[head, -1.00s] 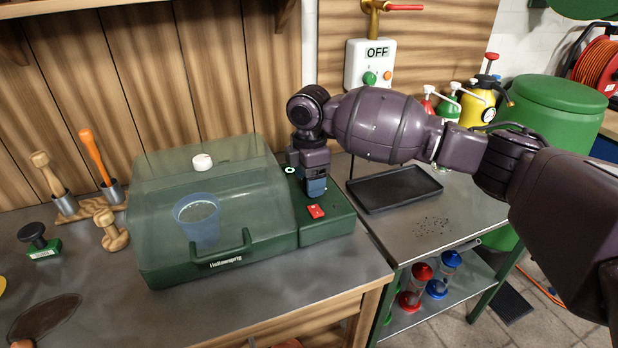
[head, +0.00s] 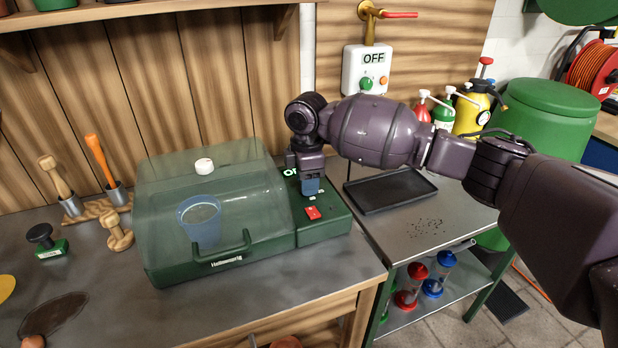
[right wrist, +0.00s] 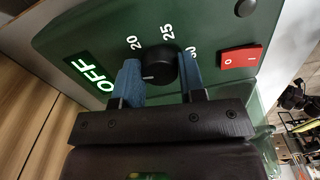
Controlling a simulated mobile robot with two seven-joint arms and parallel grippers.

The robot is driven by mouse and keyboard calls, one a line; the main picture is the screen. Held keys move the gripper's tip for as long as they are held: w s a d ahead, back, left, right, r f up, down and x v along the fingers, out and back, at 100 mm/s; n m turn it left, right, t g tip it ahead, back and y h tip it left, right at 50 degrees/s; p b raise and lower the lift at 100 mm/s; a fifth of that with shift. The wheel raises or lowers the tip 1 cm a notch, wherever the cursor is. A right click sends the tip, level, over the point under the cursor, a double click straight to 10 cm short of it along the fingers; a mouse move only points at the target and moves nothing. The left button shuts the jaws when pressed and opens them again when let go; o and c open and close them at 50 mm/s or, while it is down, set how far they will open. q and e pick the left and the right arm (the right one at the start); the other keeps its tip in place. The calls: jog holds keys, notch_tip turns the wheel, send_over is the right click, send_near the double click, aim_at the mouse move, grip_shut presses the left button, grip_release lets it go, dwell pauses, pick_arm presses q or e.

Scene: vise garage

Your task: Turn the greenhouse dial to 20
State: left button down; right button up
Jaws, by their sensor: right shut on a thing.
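The greenhouse (head: 215,235) is a green box with a clear lid on the workbench, with a blue cup inside. Its control panel (head: 335,222) is on the right side. In the right wrist view, the black round dial (right wrist: 160,66) sits between the two blue fingers of my right gripper (right wrist: 161,80), which is shut on it. The numbers 20, 25 and 30 show around the dial. A short white mark shows on the dial's left part, off the 20. The lit display (right wrist: 92,74) reads OFF. In the head view my right gripper (head: 311,187) covers the dial. My left gripper is not in view.
A red switch (right wrist: 241,58) lies beside the dial on the panel. A black tray (head: 390,190) is on the metal table to the right. A wall box (head: 368,72) reading OFF hangs behind my right arm. Wooden tools stand left of the greenhouse.

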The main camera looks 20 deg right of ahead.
jog(key=shift+r+m+p, duration=0.5)
jog(key=shift+m+p, duration=0.3)
jog(key=shift+p, duration=0.15)
jog(key=shift+m+p, duration=0.5)
jog(key=shift+p, duration=0.05)
jog(key=m+p, duration=0.2)
jog(key=p, duration=0.1)
jog(key=shift+a+f+m, duration=0.1)
jog(key=shift+m, duration=0.3)
jog(key=shift+f+m+p, duration=0.1)
jog(key=shift+m+p, duration=0.7)
jog(key=shift+f+m+p, duration=0.2)
jog(key=shift+m+p, duration=1)
jog(key=shift+p, duration=0.05)
pick_arm(q)
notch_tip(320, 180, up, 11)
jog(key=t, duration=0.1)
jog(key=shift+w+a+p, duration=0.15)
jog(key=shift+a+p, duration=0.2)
jog(key=shift+p, duration=0.05)
pick_arm(e)
jog(key=shift+f+m, duration=0.15)
jog(key=shift+m, duration=0.35)
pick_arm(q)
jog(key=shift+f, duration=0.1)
